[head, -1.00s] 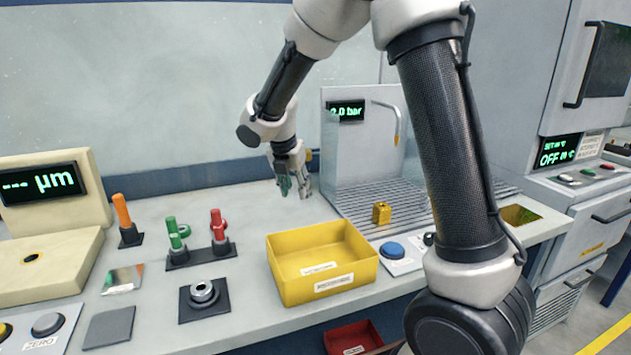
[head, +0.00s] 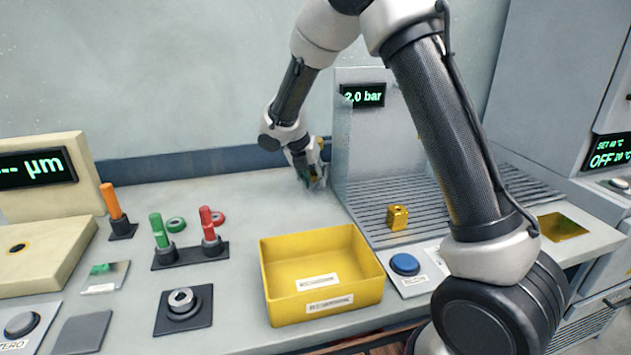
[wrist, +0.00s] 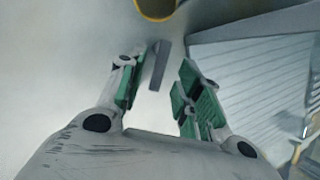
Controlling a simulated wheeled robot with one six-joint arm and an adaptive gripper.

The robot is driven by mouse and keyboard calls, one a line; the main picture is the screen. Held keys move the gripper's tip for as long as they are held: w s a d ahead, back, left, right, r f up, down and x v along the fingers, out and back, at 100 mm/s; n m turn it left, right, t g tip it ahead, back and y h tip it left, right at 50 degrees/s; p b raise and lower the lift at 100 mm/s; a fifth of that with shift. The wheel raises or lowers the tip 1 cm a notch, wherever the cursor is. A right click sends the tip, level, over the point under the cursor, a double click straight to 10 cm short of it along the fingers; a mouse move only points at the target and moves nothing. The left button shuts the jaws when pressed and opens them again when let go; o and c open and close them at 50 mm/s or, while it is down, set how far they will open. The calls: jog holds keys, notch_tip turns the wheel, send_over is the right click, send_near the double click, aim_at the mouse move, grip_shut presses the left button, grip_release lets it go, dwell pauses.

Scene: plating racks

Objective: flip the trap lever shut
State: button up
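My gripper (head: 316,184) is low at the back of the bench, just left of the clear side panel of the blow-off booth (head: 375,112). In the wrist view my gripper (wrist: 162,82) shows two green-padded fingers, apart with nothing clamped between them. A thin dark grey bar (wrist: 159,66) shows beyond the gap, nearer the left finger; I cannot tell if it is the trap lever. A curved yellow piece (wrist: 157,9) is at the top edge of the wrist view. I cannot surely identify the trap lever in either view.
The booth's slatted floor (wrist: 255,70) lies right of the fingers. A gold block (head: 398,218) stands on it. A yellow bin (head: 320,313), a blue button (head: 405,264) and a rack with green and red pegs (head: 190,256) are nearer the front. Bench left of my gripper is clear.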

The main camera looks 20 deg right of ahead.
jog(key=shift+x, duration=0.8)
grip_shut()
